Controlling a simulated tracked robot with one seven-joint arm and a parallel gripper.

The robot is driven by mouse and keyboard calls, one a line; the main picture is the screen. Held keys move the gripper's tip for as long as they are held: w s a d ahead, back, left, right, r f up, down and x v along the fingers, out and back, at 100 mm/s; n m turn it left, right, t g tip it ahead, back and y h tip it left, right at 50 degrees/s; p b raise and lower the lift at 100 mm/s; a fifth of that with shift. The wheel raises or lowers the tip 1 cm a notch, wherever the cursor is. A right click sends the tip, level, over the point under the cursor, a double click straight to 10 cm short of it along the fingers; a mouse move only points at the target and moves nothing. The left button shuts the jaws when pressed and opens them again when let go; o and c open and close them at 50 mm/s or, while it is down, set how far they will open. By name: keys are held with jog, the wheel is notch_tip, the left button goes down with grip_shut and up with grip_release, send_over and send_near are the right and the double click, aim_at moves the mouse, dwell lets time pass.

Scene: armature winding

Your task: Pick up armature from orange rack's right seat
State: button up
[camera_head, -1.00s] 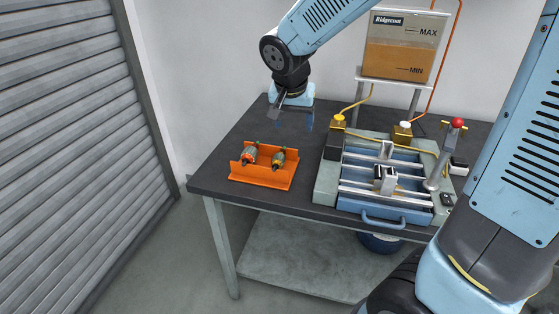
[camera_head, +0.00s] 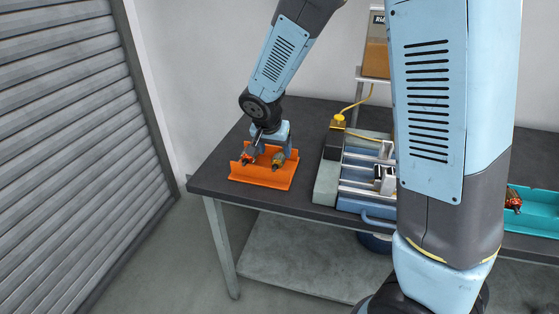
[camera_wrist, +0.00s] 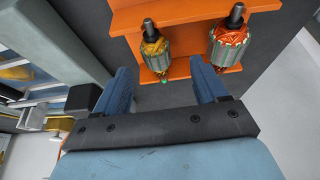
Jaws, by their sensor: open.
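The orange rack (camera_head: 262,178) stands on the table's left part with two armatures in it. The armature in its right seat (camera_head: 278,161) has yellow windings; it also shows in the wrist view (camera_wrist: 156,50), on the left. The armature in the left seat (camera_head: 248,157) has red-orange windings and is on the right in the wrist view (camera_wrist: 228,48). My gripper (camera_head: 275,150) is over the rack, open and empty. In the wrist view its two blue fingers (camera_wrist: 163,82) point towards the yellow-wound armature, which lines up with the gap between them.
The winding machine (camera_head: 325,185) with rails stands right of the rack. A teal tray (camera_head: 535,212) with a red-wound armature (camera_head: 513,200) is at the far right. My arm hides part of the machine. The table's front left corner is clear.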

aim_at(278, 156)
jog(key=shift+d+x, duration=0.15)
jog(key=shift+x, duration=1.2)
jog(key=shift+d+x, duration=0.15)
jog(key=shift+x, duration=1.25)
jog(key=shift+w+r, duration=0.1)
jog(key=shift+w, duration=0.05)
jog(key=shift+c, duration=0.3)
jog(key=c, duration=1.2)
